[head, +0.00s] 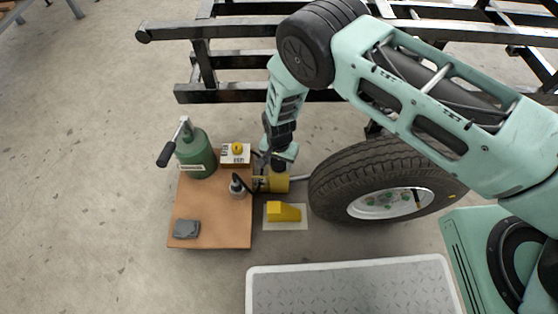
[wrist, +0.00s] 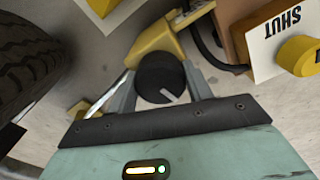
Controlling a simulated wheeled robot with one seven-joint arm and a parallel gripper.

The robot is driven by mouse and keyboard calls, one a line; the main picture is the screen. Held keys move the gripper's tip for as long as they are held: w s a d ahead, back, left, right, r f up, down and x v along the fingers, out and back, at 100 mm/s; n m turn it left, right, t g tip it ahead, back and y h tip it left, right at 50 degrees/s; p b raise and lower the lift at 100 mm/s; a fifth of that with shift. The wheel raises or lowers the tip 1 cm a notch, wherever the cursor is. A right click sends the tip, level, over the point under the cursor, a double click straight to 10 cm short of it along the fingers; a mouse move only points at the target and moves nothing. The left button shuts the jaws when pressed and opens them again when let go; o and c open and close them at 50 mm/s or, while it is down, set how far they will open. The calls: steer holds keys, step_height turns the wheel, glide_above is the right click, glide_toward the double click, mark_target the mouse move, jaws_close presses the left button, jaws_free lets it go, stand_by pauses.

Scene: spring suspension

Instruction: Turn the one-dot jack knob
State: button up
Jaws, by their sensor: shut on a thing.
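In the wrist view a round black knob (wrist: 160,75) with a white mark on its face sits between the two fingers of my gripper (wrist: 162,92), one finger on each side. My gripper is shut on it. The knob is at a yellow jack body (wrist: 158,38). No dots can be made out on it. In the head view my gripper (head: 268,168) points down at the yellow jack (head: 278,184), left of the tyre; the knob is hidden there.
A tyre (head: 345,175), yellow wedge (head: 283,212) and black frame (head: 240,95) are close.

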mark_target(279, 161)
steer(key=shift+m, duration=0.3)
steer(key=o, duration=1)
steer(key=shift+r, duration=0.1)
step_height(279, 161, up, 17)
steer(key=p, duration=0.6)
steer(key=shift+r, duration=0.15)
